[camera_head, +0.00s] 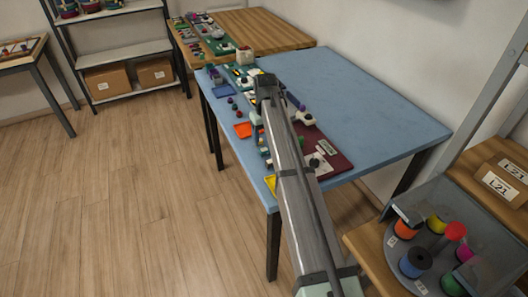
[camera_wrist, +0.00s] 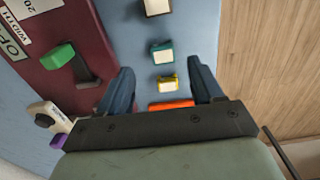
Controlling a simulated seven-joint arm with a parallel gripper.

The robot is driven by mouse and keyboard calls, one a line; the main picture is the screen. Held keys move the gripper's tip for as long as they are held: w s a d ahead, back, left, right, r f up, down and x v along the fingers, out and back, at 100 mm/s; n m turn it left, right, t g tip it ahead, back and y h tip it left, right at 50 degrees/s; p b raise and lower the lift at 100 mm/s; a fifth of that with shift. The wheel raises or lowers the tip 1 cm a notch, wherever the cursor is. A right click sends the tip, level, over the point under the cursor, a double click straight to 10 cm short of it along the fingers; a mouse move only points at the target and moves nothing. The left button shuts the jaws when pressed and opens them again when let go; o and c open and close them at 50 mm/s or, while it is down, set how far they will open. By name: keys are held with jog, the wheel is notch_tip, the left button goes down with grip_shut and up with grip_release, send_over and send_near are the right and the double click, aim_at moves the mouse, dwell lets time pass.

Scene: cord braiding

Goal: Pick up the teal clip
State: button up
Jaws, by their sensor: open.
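The teal clip (camera_wrist: 162,51), a small teal block with a pale top face, shows in the wrist view on the blue table. It lies in a row, between a dark clip (camera_wrist: 158,7) and a yellow clip (camera_wrist: 166,83). My gripper (camera_wrist: 161,65) is open and empty, its dark fingers spread to either side of the row. The teal clip appears just past the fingertips, near the middle of the gap. The yellow clip appears between the fingers, and an orange piece (camera_wrist: 171,104) is partly hidden by the gripper body.
A maroon board (camera_wrist: 75,85) with a green knob (camera_wrist: 58,56) and slot lies left of the fingers. The blue table's edge and wooden floor (camera_wrist: 270,60) are on the right.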

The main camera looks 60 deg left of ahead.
aim_at(264, 149)
jog(key=shift+s+a+f, duration=0.1)
jog(key=shift+f, duration=1.3)
jog(key=shift+s+a+f, duration=0.1)
jog(key=shift+f, duration=1.25)
jog(key=c, duration=1.1)
